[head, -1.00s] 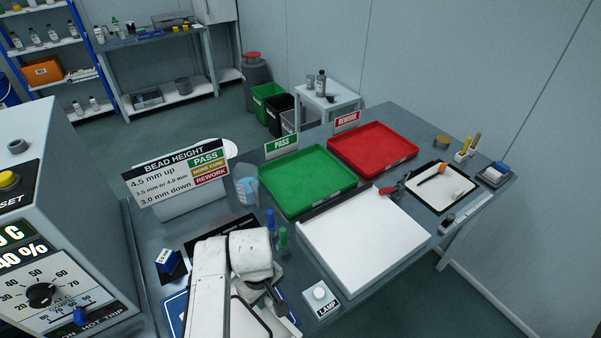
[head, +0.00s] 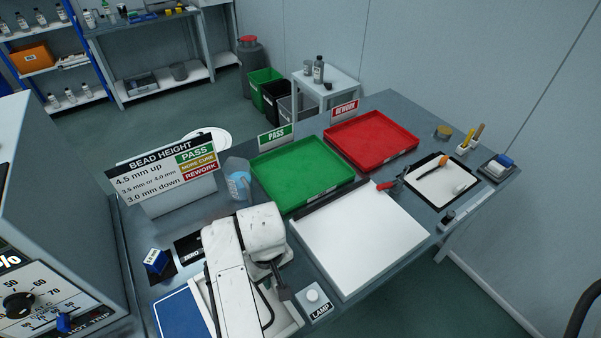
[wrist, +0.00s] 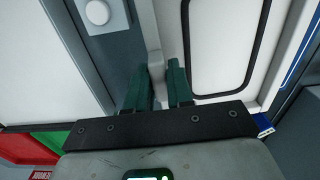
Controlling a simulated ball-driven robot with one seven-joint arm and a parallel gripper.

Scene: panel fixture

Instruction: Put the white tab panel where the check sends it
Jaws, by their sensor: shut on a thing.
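The white tab panel (wrist: 225,12) shows in the wrist view with a black rounded bead line around its middle. My gripper (wrist: 158,88) has its green fingers shut on the pale tab at the panel's edge. In the head view my arm covers much of the panel, whose white surface (head: 288,322) shows at the bottom. The bead height sign (head: 165,170) gives 4.5 mm up as PASS, 3.5 or 4.0 mm as MORE CURE, 3.0 mm down as REWORK. The green PASS tray (head: 300,180) and red REWORK tray (head: 370,138) look empty.
A blank white board (head: 360,240) lies in front of the trays. The white lamp button (head: 312,296) is beside it. A blue block (head: 155,261), a beaker (head: 238,182) and a clipboard (head: 440,182) also stand or lie on the bench. A cabinet with a dial is at left.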

